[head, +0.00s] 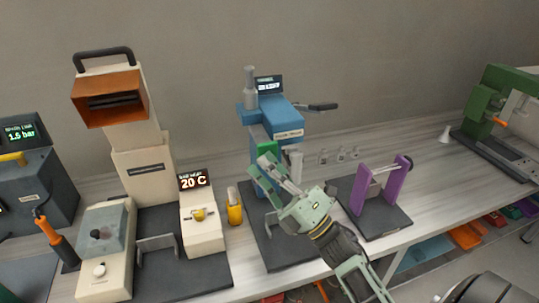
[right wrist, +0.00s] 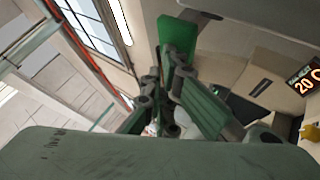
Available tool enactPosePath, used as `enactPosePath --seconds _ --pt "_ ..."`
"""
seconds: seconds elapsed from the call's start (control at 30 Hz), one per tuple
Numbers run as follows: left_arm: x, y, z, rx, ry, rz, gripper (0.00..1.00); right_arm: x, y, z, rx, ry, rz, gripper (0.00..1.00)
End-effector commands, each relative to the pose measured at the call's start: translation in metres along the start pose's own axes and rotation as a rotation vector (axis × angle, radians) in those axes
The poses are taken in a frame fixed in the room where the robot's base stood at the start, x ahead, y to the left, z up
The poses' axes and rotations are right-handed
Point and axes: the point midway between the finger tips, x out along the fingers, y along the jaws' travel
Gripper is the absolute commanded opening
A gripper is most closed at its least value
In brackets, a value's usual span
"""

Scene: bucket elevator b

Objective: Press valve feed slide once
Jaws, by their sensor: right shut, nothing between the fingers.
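A blue machine (head: 280,115) with a small dark display stands at the middle back of the bench. A bright green block (head: 265,148) sits on its front; I take this to be the valve feed slide, but its label is too small to read. My right gripper (head: 262,170) reaches up from the lower right, shut and empty, its fingertips just below and in front of the green block. I cannot tell whether they touch. In the right wrist view a green piece (right wrist: 178,35) shows beyond the fingers (right wrist: 160,85). My left gripper is not in view.
Left of the blue machine stand a cream heater unit (head: 203,225) reading 20 C and a yellow bottle (head: 234,208). A purple bracket (head: 360,190) stands to the right, with small metal parts (head: 340,155) behind. A green machine (head: 500,110) is at the far right.

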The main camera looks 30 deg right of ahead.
Motion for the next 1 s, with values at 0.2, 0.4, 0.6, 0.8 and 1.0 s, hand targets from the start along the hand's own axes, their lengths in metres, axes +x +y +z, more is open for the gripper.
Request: enactPosePath --seconds 0.2,0.4,0.6,0.8,1.0 --pt "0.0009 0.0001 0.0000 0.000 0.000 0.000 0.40 0.0019 -0.0016 0.0018 0.000 -0.001 -0.001 0.00" --pt "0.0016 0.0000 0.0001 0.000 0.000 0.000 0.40 0.0035 -0.0028 0.0030 -0.001 -0.001 -0.001 0.00" --pt "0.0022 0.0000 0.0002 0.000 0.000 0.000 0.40 0.0053 -0.0039 0.0043 -0.001 -0.001 0.000 0.00" --pt "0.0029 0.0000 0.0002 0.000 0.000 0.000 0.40 0.0071 -0.0050 0.0056 -0.001 -0.001 0.000 0.00" --pt "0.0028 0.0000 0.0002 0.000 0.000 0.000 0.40 0.0073 -0.0052 0.0058 -0.001 -0.001 0.000 0.00"
